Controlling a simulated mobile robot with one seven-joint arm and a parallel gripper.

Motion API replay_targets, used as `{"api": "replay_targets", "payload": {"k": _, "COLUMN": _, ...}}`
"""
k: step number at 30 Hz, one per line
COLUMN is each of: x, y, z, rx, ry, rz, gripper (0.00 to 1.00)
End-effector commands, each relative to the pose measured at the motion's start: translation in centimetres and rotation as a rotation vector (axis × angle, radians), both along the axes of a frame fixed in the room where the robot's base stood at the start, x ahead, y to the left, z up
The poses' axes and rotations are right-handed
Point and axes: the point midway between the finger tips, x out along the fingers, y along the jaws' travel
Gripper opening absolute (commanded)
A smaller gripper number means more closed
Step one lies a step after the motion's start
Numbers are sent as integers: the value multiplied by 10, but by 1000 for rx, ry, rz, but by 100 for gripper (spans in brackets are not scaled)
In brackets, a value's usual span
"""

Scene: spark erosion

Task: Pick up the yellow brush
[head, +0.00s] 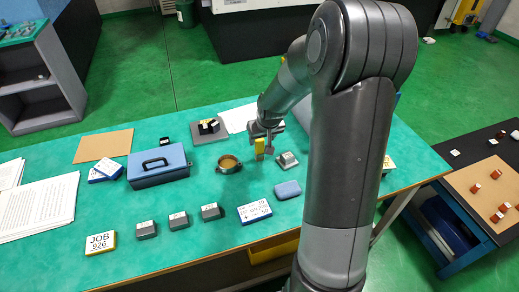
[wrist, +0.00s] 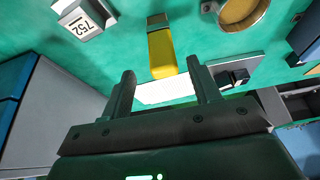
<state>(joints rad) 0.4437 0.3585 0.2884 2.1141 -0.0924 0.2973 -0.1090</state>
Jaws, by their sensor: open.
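The yellow brush (head: 260,146) is on the green table, close to my gripper (head: 266,138) in the head view. In the wrist view the brush (wrist: 162,52) has a yellow handle pointing toward my gripper and a grey and brown far end. My gripper (wrist: 161,73) is open, with one finger on each side of the line of the brush. The near end of the handle lies about between the fingertips in the picture. Neither finger visibly touches it. I cannot tell the height gap.
A brass ring-shaped dish (head: 229,164) stands left of the brush, and a grey labelled block (head: 287,160) to its right. A blue toolbox (head: 159,168), a dark plate with a block (head: 209,131) and a light-blue pad (head: 288,190) are nearby. Several grey blocks line the front.

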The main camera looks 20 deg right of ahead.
Motion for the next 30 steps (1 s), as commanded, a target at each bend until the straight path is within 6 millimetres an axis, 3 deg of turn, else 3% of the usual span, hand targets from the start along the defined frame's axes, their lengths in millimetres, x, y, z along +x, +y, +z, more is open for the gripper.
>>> {"api": "replay_targets", "payload": {"k": 5, "x": 4, "y": 1, "z": -8, "rx": 1, "ry": 0, "rz": 1, "gripper": 56}}
{"api": "replay_targets", "payload": {"k": 15, "x": 22, "y": 4, "z": -45, "rx": 1, "ry": 1, "rz": 1, "gripper": 56}}
{"api": "replay_targets", "payload": {"k": 26, "x": 25, "y": 4, "z": -50, "rx": 0, "ry": -1, "rz": 1, "gripper": 56}}
{"api": "replay_targets", "payload": {"k": 30, "x": 25, "y": 4, "z": -50, "rx": 0, "ry": -1, "rz": 0, "gripper": 45}}
